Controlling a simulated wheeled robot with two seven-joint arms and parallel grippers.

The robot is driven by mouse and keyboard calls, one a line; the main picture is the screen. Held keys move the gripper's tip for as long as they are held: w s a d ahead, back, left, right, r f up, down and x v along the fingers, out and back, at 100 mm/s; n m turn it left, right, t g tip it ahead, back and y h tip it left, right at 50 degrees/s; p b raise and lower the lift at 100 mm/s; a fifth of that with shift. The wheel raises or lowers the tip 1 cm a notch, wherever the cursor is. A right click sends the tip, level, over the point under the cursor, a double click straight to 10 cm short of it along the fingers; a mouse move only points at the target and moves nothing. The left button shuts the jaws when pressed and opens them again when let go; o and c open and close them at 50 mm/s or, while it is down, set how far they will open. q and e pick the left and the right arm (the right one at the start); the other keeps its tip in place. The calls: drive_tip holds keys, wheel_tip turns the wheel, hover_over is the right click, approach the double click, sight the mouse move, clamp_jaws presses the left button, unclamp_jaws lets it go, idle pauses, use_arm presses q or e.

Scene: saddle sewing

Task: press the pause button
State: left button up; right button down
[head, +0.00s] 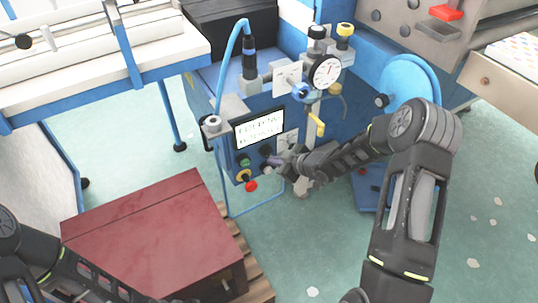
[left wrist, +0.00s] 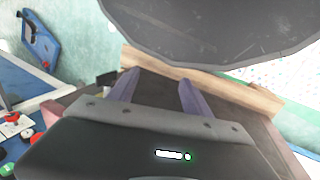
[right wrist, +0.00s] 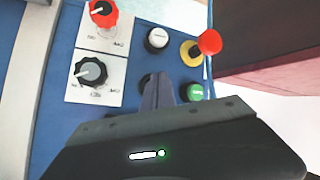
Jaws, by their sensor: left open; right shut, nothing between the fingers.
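The blue control panel (head: 232,178) of the machine carries a small screen (head: 259,128). In the right wrist view it shows a white button (right wrist: 157,38), a green button (right wrist: 196,92), a red mushroom button on a yellow base (right wrist: 208,42) and a black button partly hidden behind my fingers. No readable label tells which is pause. My right gripper (right wrist: 158,92) is shut and empty, its fingertips at the black button; I cannot tell whether they touch. In the head view it (head: 275,161) is beside the panel's right side. My left gripper (left wrist: 156,92) is open and empty.
A red knob (right wrist: 103,12) and a black knob (right wrist: 90,70) sit left of the buttons. A dial gauge (head: 326,71) stands above the panel. A dark red box (head: 150,235) on a wooden pallet (head: 258,278) stands at the lower left. A blue hose (head: 222,70) loops beside the panel.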

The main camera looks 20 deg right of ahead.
drive_tip(key=shift+w+a, duration=0.1)
drive_tip(key=shift+w, duration=0.5)
idle(0.4)
drive_tip(key=shift+s, duration=1)
drive_tip(key=shift+s, duration=0.1)
drive_tip(key=s, duration=0.2)
drive_tip(key=s+d, duration=0.1)
drive_tip(key=s, duration=0.1)
drive_tip(key=shift+s, duration=0.4)
idle(0.7)
